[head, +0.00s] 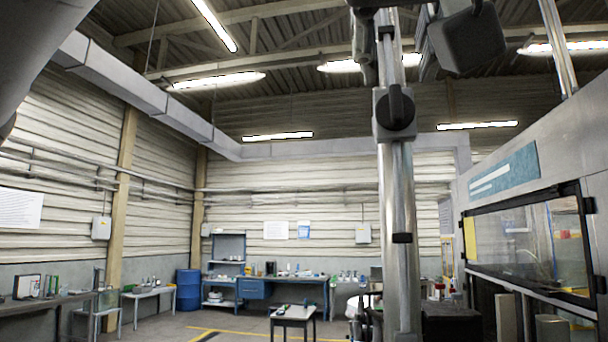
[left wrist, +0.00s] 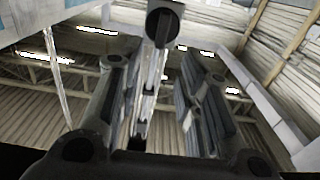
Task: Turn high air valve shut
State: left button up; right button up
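The high air valve (head: 395,107) is a dark round knob with an upright handle bar on a grey block, on the tall metal post (head: 397,200). Its handle lies in line with the post. My left gripper (head: 398,72) is at the top of the head view, just above the valve, partly cut off by the frame edge. In the left wrist view the gripper (left wrist: 155,70) has its two fingers apart with nothing held between them. A round black knob (left wrist: 163,20), probably the valve, shows beyond the fingertips, apart from them. My right gripper is not in view.
A machine with a glass window (head: 525,245) stands close on the right. A lower dark fitting (head: 402,238) sits on the post. A small table (head: 293,314), a blue workbench (head: 285,281) and a blue drum (head: 188,288) are farther back.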

aim_at(394, 85)
pick_arm(q)
jog(key=p+x, duration=0.2)
jog(key=x, duration=0.4)
jog(key=shift+f, duration=0.1)
jog(key=shift+s, duration=0.15)
jog(key=shift+c, duration=0.7)
grip_shut()
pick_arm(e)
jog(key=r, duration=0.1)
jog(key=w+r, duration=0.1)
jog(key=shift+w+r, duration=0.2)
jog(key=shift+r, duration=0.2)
